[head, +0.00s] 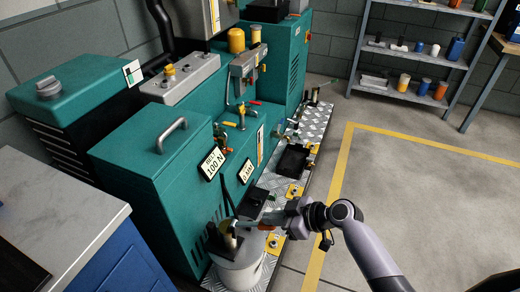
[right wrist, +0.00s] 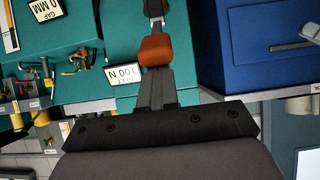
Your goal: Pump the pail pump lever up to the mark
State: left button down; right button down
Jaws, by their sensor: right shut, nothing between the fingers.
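A white pail (head: 236,270) stands on the metal tread plate at the bottom of the head view. The pail pump (head: 222,240), dark with a brass-coloured part, sits on its top. A thin dark rod, perhaps the lever (head: 228,200), rises from the pump. My right gripper (head: 240,225) comes in from the right, just above the pail and beside the pump. It is shut and empty; whether it touches the lever I cannot tell. In the right wrist view, the gripper (right wrist: 154,12) shows as dark closed fingers with an orange part. The mark cannot be made out. My left gripper is out of view.
A teal cabinet (head: 150,140) with a "100 N" plate (head: 212,163) stands close behind the pail. A grey-topped blue bench (head: 60,210) is at left. Valves and a black tray (head: 293,158) line the tread plate. Open floor (head: 420,190) lies to the right.

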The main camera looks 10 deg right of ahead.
jog(key=f+b, duration=0.1)
jog(key=s+d+f+b, duration=0.1)
jog(key=f, duration=0.1)
jog(key=f+b, duration=0.1)
jog(key=b, duration=0.1)
jog(key=shift+s+d+f, duration=0.15)
jog(key=shift+d+f, duration=0.2)
jog(key=shift+f, duration=0.05)
dwell(0.5)
jog(key=shift+r, duration=0.1)
jog(key=shift+w+a+r+p, duration=0.25)
jog(key=shift+r+p, duration=0.25)
jog(key=shift+r, duration=0.2)
jog(key=shift+w+a+r+p, duration=0.15)
jog(key=shift+a+r+p, duration=0.1)
jog(key=shift+r+p, duration=0.4)
jog(key=shift+w+a+r+p, duration=0.25)
jog(key=shift+r+p, duration=0.1)
jog(key=shift+r, duration=0.55)
jog(key=shift+a+r, duration=0.1)
jog(key=shift+r, duration=0.1)
